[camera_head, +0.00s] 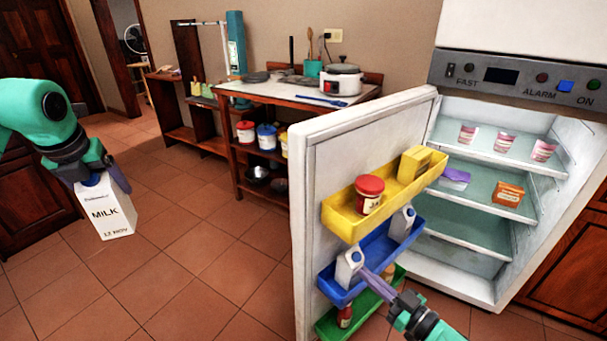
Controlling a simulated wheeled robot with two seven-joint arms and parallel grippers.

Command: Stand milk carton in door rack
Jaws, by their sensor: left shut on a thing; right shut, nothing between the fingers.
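A white milk carton (105,212), printed MILK and with a blue cap area, hangs upright at the left. My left gripper (97,180) is shut on its top and holds it above the tiled floor. The open fridge door carries a yellow rack (345,220), a blue rack (375,257) and a green rack (326,326). A white container with a blue top (348,268) stands at the near end of the blue rack, and another white one (402,223) at its far end. My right gripper (366,274) is shut and empty, its tips beside the near container; contact is unclear.
The yellow rack holds a red-lidded jar (368,193) and a yellow box (414,163). The green rack holds a red bottle (345,315). The fridge shelves (480,185) hold several cups and packs. A wooden side table (300,97) stands behind the door. The floor between carton and door is clear.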

